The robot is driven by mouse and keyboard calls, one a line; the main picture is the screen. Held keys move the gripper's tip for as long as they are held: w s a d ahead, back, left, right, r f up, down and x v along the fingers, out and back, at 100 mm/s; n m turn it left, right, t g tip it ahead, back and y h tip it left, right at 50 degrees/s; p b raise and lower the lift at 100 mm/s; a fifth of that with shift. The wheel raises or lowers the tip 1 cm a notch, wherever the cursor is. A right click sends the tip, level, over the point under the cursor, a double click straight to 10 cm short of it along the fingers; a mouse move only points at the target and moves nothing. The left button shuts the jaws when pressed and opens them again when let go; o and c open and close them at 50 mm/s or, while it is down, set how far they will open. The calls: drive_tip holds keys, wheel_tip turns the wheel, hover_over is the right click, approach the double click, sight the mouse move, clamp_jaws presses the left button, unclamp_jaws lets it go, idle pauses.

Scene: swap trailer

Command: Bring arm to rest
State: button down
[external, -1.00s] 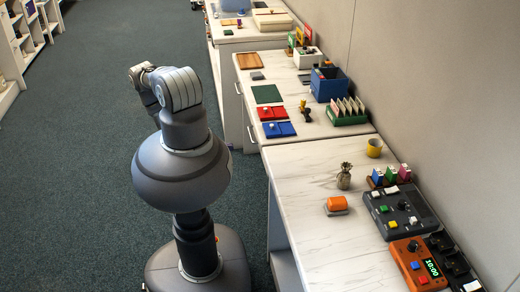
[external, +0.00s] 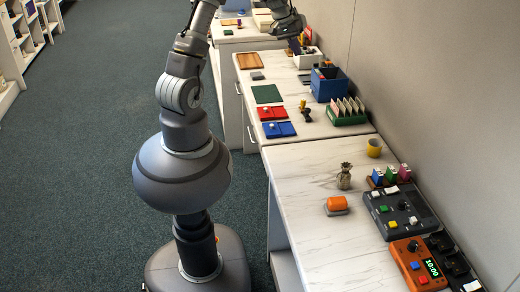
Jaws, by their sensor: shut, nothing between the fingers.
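My arm rises from my base and bends toward the counters on the right, partly cut off by the top edge of the external view. My gripper (external: 295,40) hangs at the arm's far end, above the back of the middle counter (external: 285,68). It is small and dark here, shut and empty.
A blue bin (external: 328,84), a green rack of cards (external: 346,112) and red (external: 272,113) and blue (external: 279,130) trays stand on the middle counter. A wall (external: 430,90) runs along the right. Carpet (external: 90,130) to the left is clear.

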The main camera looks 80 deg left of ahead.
drive_tip(key=w+d+r+m+t+y, duration=0.1)
drive_tip(key=w+d+r+m+t, duration=0.1)
drive_tip(key=d+r, duration=0.55)
drive_tip(key=w+d+r+m+t+y, duration=0.1)
drive_tip(key=w+d+r+m, duration=0.2)
drive_tip(key=r, duration=0.7)
drive_tip(key=w+d+r+m+t+y, duration=0.1)
drive_tip(key=w+d+r+t, duration=0.1)
drive_tip(key=d+r, duration=0.6)
drive_tip(key=s+d+r+m+t, duration=0.1)
drive_tip(key=s+d+r+t, duration=0.1)
drive_tip(key=r, duration=0.6)
drive_tip(key=s+d+r+m+t, duration=0.2)
drive_tip(key=s+d+r, duration=0.2)
drive_tip(key=d+r, duration=0.3)
drive_tip(key=s+d+r+m+t+h, duration=0.1)
drive_tip(key=s+d+r+t, duration=0.1)
drive_tip(key=d+r, duration=0.3)
wheel_tip(320, 180, up, 4)
drive_tip(key=shift+s+f+m, duration=0.1)
drive_tip(key=shift+s+m, duration=0.2)
drive_tip(key=shift+s, duration=0.55)
